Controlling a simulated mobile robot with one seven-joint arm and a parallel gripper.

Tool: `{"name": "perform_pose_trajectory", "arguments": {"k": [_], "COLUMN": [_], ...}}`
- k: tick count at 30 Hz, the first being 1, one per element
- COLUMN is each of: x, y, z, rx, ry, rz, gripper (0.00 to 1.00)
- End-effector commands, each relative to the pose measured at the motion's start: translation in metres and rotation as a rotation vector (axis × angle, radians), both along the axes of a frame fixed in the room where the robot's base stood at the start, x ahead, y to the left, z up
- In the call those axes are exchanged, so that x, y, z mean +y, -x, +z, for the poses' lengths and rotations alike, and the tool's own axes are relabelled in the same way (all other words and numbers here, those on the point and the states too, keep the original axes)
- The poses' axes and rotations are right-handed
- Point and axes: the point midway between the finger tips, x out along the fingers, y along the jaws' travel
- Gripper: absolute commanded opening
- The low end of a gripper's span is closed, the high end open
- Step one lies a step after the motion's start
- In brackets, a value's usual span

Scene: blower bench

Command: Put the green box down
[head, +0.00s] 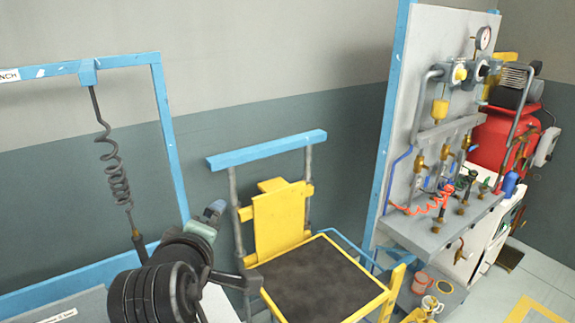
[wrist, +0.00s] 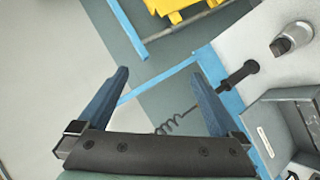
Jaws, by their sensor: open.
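I cannot make out a green box in either view. In the wrist view my gripper (wrist: 160,75) is open, its two blue-grey fingers wide apart with nothing held between them. Beyond the fingers are wall, blue frame and a coiled hose. In the head view my gripper (head: 217,207) shows small at the end of my dark arm, in front of the wall and left of the yellow frame. My arm hides part of the bench at the lower left.
A blue bench frame (head: 165,130) with a hanging coiled hose (head: 116,178) stands left. A yellow-edged stand with a dark top (head: 320,280) is at centre. A grey panel (head: 425,60) with pipes and valves, and a red tank (head: 490,145), are right. Floor shows at lower right.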

Motion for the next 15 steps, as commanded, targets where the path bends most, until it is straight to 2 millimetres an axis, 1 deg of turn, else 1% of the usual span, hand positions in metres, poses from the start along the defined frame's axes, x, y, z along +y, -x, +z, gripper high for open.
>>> {"name": "perform_pose_trajectory", "arguments": {"k": [1,2,3,4,5,6,8,9,10,12,15], "x": [-0.02,-0.03,-0.043,-0.053,-0.064,-0.077,-0.094,-0.104,-0.109,-0.12,-0.129], "y": [-0.002,0.0,0.007,0.014,0.024,0.039,0.066,0.085,0.099,0.128,0.159], "z": [0.052,0.081,0.12,0.148,0.174,0.207,0.25,0.274,0.289,0.318,0.341], "rx": [-0.151,-0.236,-0.347,-0.428,-0.507,-0.606,-0.738,-0.815,-0.865,-0.961,-1.044], "ry": [-0.159,-0.254,-0.379,-0.47,-0.558,-0.668,-0.817,-0.901,-0.958,-1.066,-1.163], "rz": [-0.055,-0.077,-0.096,-0.101,-0.102,-0.094,-0.063,-0.037,-0.012,0.046,0.114], "gripper": [1.0,1.0,1.0,1.0,1.0,1.0,1.0,1.0,1.0,1.0,1.0]}}
